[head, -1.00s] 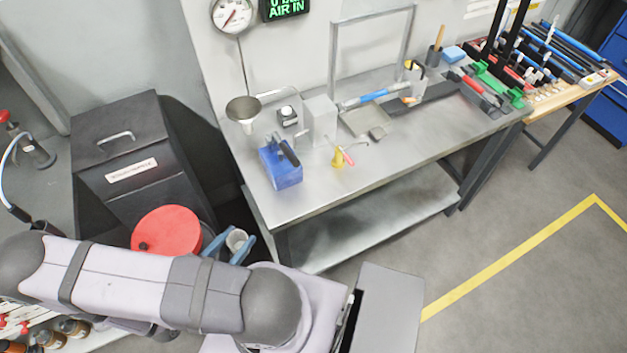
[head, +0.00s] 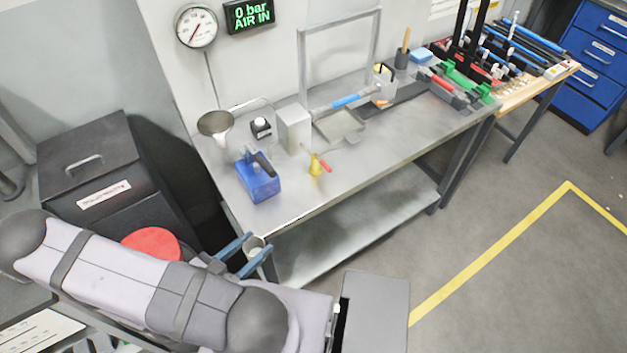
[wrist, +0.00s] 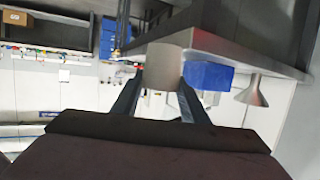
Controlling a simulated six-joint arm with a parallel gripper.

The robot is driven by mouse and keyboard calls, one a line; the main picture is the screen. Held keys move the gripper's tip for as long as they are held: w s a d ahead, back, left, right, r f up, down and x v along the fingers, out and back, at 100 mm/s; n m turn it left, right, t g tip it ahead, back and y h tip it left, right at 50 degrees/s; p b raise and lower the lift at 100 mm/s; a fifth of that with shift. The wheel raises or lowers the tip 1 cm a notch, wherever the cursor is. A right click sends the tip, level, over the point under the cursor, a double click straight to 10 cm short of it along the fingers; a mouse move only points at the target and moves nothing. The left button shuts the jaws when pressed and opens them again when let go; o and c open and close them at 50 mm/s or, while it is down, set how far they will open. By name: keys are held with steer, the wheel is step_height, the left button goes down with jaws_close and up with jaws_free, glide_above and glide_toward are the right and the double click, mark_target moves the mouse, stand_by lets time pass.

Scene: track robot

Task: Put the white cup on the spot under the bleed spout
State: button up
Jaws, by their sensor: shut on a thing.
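The white cup (head: 254,249) is between the two blue-grey fingers of my gripper (head: 259,241), just off the bench's near left edge in the head view. My gripper is shut on it. In the wrist view the cup (wrist: 163,66) shows as a pale cylinder between the fingers (wrist: 157,82), overlapping the bench edge in the picture. A yellow fitting with a red lever (head: 316,165) is on the bench in front of a pale box (head: 293,130); it may be the bleed spout, but I cannot tell. No marked spot is clear.
A blue box (head: 258,183) with a dark handle stands near the bench's left end, with a metal funnel (head: 215,124) behind it. The steel bench (head: 375,165) is bare along its front. A red lid (head: 152,243) and a black bin (head: 90,155) are left of it.

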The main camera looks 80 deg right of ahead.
steer(key=s+d, duration=0.3)
steer(key=d, duration=0.5)
steer(key=s+d, duration=0.3)
steer(key=d, duration=0.5)
steer(key=s+d+b, duration=0.1)
steer(key=s+d, duration=0.3)
steer(key=d, duration=0.4)
steer(key=shift+w+f, duration=0.1)
steer(key=shift+f, duration=0.1)
steer(key=shift+f, duration=0.15)
steer(key=o, duration=1)
